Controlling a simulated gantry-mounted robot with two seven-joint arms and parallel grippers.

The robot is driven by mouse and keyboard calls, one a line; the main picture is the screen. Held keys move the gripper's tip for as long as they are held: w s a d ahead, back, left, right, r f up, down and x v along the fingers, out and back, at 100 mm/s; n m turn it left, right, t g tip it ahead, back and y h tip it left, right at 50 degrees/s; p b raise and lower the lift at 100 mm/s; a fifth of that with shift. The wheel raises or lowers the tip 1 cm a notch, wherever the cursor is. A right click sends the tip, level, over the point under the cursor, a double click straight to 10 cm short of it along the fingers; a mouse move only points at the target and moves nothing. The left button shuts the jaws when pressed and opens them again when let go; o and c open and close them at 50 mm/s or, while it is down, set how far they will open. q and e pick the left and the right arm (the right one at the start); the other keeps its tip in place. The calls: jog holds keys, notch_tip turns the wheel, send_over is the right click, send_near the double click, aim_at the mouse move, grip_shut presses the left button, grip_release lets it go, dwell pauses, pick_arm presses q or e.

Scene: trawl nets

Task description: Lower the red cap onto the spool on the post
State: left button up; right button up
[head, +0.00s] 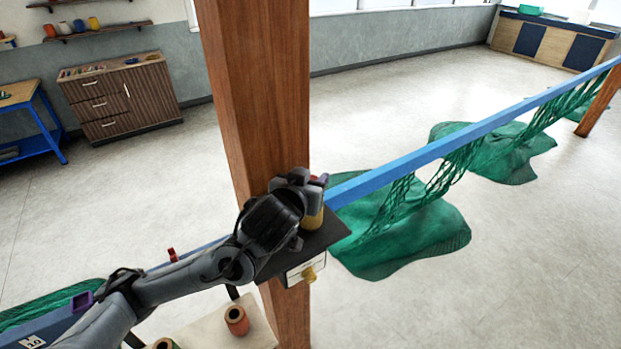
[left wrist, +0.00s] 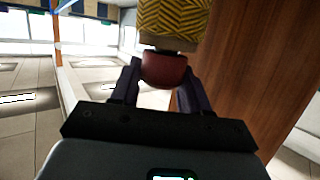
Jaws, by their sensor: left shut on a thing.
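The red cap (left wrist: 165,70) sits between the two fingers of my left gripper (left wrist: 158,88) in the left wrist view, and the gripper is shut on it. The spool (left wrist: 172,18), wound in yellow and dark pattern, lies directly beyond the cap, its pale end facing it. I cannot tell whether they touch. In the head view my left gripper (head: 312,184) is at the top of the spool (head: 313,220), which stands on a black shelf (head: 334,234) at the wooden post (head: 255,90). The gripper and wrist hide most of the cap there. My right gripper is out of view.
A blue rail (head: 440,147) runs past the post, with green nets (head: 400,240) hanging to the floor. A red-brown spool (head: 237,320) stands on a pale board (head: 255,338) below. The floor beyond is open.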

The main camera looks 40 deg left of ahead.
pick_arm(q)
jog(key=o, duration=1.1)
jog(key=shift+s+d+r, duration=0.15)
jog(key=shift+s+d, duration=0.05)
jog(key=shift+s, duration=0.25)
jog(key=b+v, duration=0.9)
jog(key=shift+s, duration=0.35)
jog(key=shift+d+r, duration=0.1)
jog(key=shift+d, duration=0.05)
